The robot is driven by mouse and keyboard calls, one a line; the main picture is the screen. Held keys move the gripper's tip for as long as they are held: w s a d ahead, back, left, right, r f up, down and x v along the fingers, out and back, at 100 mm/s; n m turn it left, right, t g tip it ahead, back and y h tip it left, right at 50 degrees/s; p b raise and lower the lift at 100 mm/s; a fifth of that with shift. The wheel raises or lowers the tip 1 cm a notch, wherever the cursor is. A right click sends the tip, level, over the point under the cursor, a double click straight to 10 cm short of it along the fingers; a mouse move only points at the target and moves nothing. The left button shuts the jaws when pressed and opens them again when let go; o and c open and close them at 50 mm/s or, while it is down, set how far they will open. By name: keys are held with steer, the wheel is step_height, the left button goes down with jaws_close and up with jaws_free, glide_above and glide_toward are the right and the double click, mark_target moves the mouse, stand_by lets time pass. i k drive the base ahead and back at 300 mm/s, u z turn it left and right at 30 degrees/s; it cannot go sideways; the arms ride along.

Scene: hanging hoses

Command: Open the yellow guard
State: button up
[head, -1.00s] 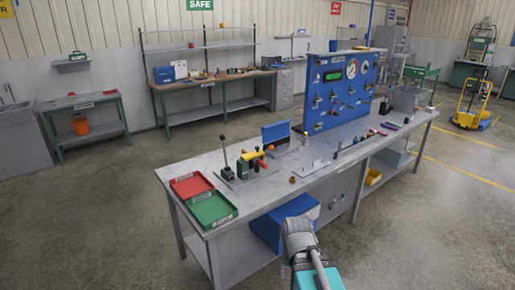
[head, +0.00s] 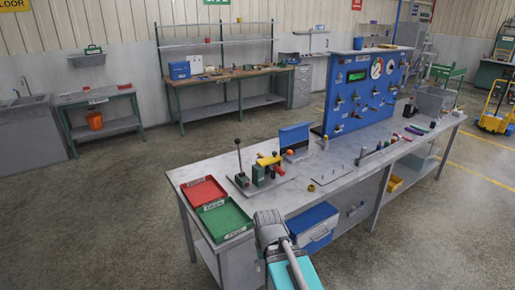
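The yellow guard (head: 269,160) is a small yellow piece on a fixture (head: 264,174) with green blocks and a dark upright lever (head: 239,159). The fixture stands on a plate near the left end of the grey workbench. The guard looks lowered over the fixture, but it is too small to tell its exact state. My arm, grey and teal, rises from the bottom edge in front of the bench, well short of the fixture. No gripper fingers show.
A red tray (head: 202,192) and a green tray (head: 224,219) lie at the bench's near left corner. A blue panel (head: 366,91) stands behind. A blue box (head: 313,225) sits beneath the bench. Floor to the left is clear.

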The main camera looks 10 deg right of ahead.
mark_target(275, 158)
steer(key=u, duration=0.1)
steer(key=i, duration=1.3)
steer(key=z, duration=0.65)
